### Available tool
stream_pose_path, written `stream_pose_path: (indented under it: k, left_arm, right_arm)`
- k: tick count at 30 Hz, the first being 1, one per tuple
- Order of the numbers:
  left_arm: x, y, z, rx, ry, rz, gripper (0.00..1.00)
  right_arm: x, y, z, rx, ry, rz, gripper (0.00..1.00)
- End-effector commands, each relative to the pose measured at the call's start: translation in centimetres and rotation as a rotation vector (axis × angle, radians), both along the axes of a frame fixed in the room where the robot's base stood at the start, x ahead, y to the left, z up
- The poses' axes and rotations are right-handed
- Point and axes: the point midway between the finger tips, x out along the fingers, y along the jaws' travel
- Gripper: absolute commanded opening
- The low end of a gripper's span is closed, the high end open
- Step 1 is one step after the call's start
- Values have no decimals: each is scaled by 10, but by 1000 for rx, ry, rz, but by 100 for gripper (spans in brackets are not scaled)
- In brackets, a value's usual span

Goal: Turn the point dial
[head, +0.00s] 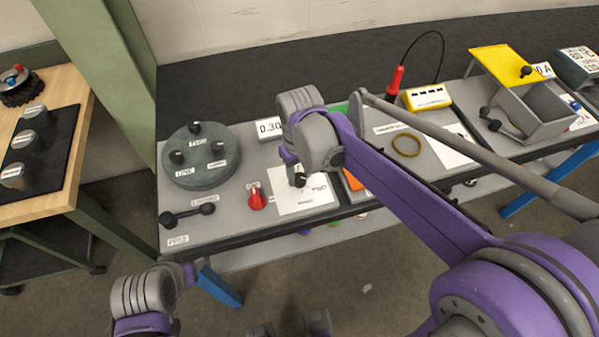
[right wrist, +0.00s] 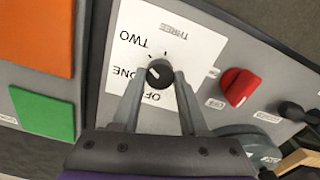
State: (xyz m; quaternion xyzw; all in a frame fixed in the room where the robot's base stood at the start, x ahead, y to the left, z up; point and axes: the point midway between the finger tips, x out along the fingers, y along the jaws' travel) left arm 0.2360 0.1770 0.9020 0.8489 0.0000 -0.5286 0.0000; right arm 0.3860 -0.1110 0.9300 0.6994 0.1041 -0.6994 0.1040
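The point dial is a small black knob (right wrist: 159,73) with a pale mark, on a white card (right wrist: 190,55) printed OFF, ONE, TWO and THREE. I cannot tell surely which word the mark faces. My right gripper (right wrist: 160,77) has one finger on each side of the knob, fingertips close to its sides; contact is not clear. In the head view the right gripper (head: 299,176) is over the white card (head: 290,203) and its wrist hides part of it. My left arm shows at the lower left; its fingers cannot be made out.
A red knob (head: 257,199) stands just left of the card. Further left are a round grey plate (head: 200,172) with several black knobs and a black handle (head: 187,214). Orange (right wrist: 38,35) and green (right wrist: 42,113) squares lie on the card's other side. A yellow meter (head: 427,97) stands at the back.

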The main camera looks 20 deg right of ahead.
Motion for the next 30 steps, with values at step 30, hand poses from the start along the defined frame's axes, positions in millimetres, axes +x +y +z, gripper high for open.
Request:
stream_pose_path:
  k: [30]
  left_arm:
    - [0,0,0,0,0,0,50]
  right_arm:
    - [0,0,0,0,0,-346,0]
